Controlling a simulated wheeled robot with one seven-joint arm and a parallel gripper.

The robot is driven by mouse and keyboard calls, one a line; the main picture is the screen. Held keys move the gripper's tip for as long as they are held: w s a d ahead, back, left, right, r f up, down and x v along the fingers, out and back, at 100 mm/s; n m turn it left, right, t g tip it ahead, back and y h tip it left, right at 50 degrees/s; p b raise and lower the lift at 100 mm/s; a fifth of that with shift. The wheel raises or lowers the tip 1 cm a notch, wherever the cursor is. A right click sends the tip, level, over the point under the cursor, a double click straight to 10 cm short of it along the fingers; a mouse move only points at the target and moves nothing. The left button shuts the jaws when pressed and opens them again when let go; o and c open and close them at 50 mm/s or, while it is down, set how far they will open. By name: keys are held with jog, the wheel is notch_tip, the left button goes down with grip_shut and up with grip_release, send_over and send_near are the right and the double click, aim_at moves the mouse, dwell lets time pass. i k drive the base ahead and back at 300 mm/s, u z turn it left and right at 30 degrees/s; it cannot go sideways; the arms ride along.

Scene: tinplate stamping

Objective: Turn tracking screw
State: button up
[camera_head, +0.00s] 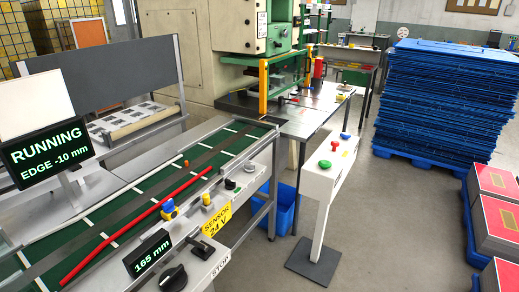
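A conveyor with a green belt (150,190) marked by white cross lines runs from the lower left to the press. Along its near side rail sit a large black knob (173,278), a yellow and blue part (168,209), a yellow post (206,200), and a smaller black knob (230,184). I cannot tell which of these is the tracking screw. A display (45,145) reads RUNNING, EDGE -10 mm. A small display (150,252) reads 165 mm. My gripper is not in view.
A long red bar (135,228) runs along the belt. A white pedestal with buttons (329,175) stands right of the conveyor, a blue bin (284,212) between them. Blue stacked sheets (445,95) and red-topped stacks (497,185) stand at right. Grey floor between is clear.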

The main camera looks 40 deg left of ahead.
aim_at(249, 168)
jog(key=u, duration=0.35)
jog(key=i, duration=1.1)
jog(key=u, duration=1.8)
jog(key=i, duration=1)
jog(key=u, duration=0.95)
